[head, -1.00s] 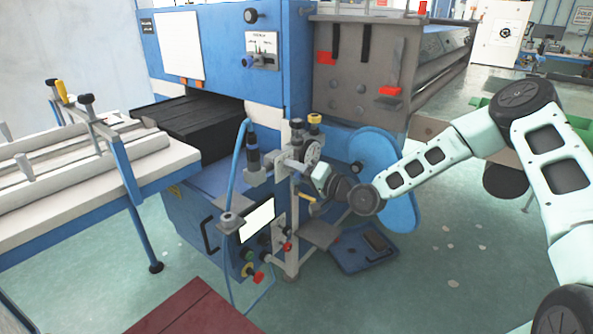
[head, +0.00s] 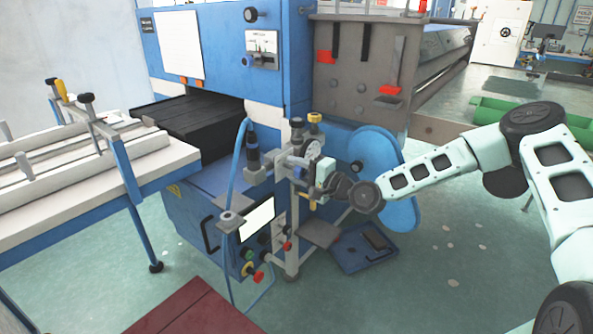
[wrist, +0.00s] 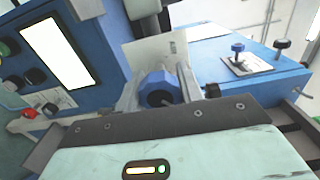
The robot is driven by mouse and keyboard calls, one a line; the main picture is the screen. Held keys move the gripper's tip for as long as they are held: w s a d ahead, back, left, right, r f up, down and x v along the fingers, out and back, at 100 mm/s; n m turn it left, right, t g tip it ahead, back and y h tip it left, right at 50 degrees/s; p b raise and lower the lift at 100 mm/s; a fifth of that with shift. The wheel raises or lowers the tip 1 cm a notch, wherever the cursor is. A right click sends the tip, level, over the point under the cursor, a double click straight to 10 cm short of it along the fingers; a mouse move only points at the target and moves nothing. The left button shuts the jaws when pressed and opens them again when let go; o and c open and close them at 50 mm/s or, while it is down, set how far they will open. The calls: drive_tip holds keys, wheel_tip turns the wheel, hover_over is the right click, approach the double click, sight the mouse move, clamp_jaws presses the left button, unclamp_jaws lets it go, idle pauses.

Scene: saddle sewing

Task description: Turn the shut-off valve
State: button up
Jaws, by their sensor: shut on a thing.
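In the wrist view, a blue faceted knob (wrist: 157,88), apparently the shut-off valve's handle, sits between the two grey fingers of my gripper (wrist: 160,92). The fingers are shut on it, one on each side. A pale plate (wrist: 150,52) stands just behind the knob. In the head view, my gripper (head: 320,178) is at the grey post assembly on the front of the blue machine, and it hides the knob there. A small yellow part (head: 313,200) shows just below the gripper.
The blue machine (head: 225,50) rises behind, with a control panel (head: 257,220) left of my gripper. A grey post (head: 292,240) stands close by. A blue wheel (head: 398,185) is behind my wrist. A white table (head: 60,200) is at left. The floor at right is open.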

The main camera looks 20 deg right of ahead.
idle(0.3)
drive_tip(key=o, duration=1)
drive_tip(key=shift+d, duration=0.1)
drive_tip(key=v, duration=1.7)
drive_tip(key=shift+s+b, duration=0.2)
drive_tip(key=shift+b, duration=0.1)
